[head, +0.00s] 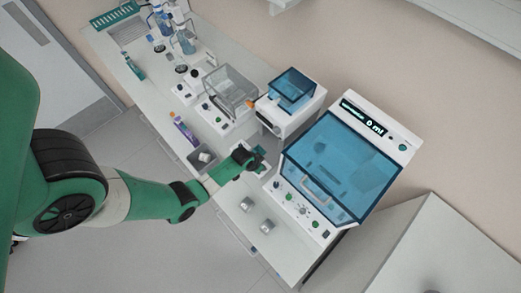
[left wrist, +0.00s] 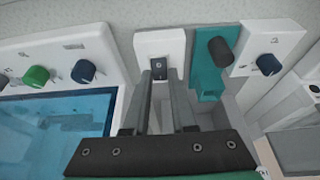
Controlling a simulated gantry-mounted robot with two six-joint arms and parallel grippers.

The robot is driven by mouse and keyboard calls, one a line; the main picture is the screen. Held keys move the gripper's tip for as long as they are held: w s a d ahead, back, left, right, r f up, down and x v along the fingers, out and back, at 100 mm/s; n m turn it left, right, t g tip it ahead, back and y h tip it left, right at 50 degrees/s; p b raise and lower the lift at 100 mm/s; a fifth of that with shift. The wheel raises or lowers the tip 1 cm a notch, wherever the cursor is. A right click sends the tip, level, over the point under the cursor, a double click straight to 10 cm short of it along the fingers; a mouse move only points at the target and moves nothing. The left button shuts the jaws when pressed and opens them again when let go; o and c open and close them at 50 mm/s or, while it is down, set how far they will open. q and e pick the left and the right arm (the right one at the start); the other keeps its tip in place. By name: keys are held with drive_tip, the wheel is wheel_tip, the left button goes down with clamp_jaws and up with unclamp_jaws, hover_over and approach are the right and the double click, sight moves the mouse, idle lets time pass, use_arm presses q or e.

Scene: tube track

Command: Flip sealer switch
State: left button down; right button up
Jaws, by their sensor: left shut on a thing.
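My left gripper (head: 262,167) reaches in at the front of the bench, just left of the large blue-lidded machine. In the left wrist view its two grey fingers (left wrist: 164,77) point at a small dark switch (left wrist: 161,68) on a white housing (left wrist: 147,43). The fingertips lie on either side of the switch, closed on it. The switch is hidden by the gripper in the head view. A teal part (left wrist: 208,75) with a black knob (left wrist: 221,51) stands right beside the white housing. My right gripper is in neither view.
The large blue-lidded machine (head: 394,157) has a front panel of knobs close to my gripper. A smaller blue-lidded box (head: 270,117), a clear-covered unit (head: 213,113) and a purple-labelled bottle (head: 185,130) stand farther along the bench. Two small metal pieces (head: 247,204) lie in front.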

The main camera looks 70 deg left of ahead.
use_arm(q)
drive_tip(key=shift+w+a+r+g+p, duration=0.2)
drive_tip(key=shift+g+p, duration=0.3)
drive_tip(key=shift+p, duration=0.45)
drive_tip(key=shift+w+h+p, duration=0.1)
drive_tip(key=shift+h+p, duration=0.2)
drive_tip(key=shift+w+f+g, duration=0.1)
drive_tip(key=shift+f+g, duration=0.05)
drive_tip(key=shift+g, duration=0.45)
drive_tip(key=shift+g+h, duration=0.4)
drive_tip(key=c, duration=0.7)
unclamp_jaws()
